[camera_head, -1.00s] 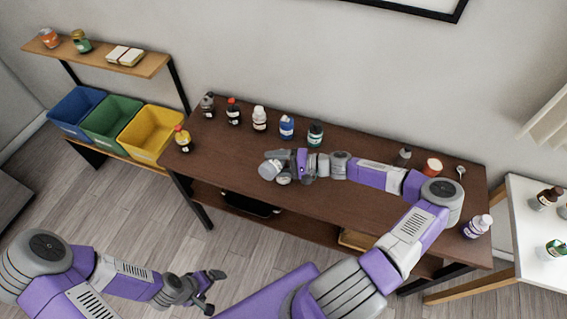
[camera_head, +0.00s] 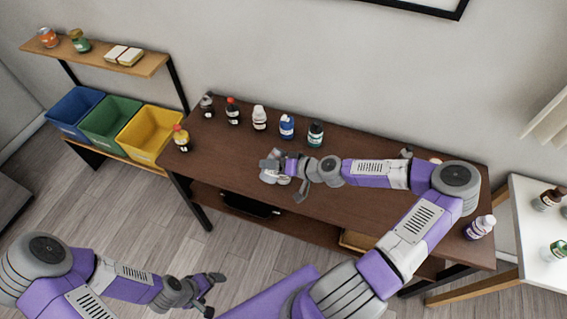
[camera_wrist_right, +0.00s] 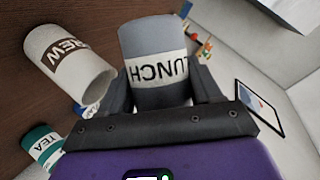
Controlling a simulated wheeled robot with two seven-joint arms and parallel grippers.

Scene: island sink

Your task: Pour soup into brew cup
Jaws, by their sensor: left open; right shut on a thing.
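My right gripper (camera_head: 278,166) is shut on the grey container (camera_wrist_right: 152,40) with a white "LUNCH" label, over the left part of the brown table. Its lettering is upside down in the right wrist view. The white brew cup (camera_wrist_right: 76,68) with a brown "BREW" band is close beside the container, apart from it in that view. In the head view the gripper largely hides the container and the cup. Whether any soup is flowing cannot be seen. My left gripper (camera_head: 207,290) is open and empty, over the floor in front of the table.
My right arm spans the middle.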

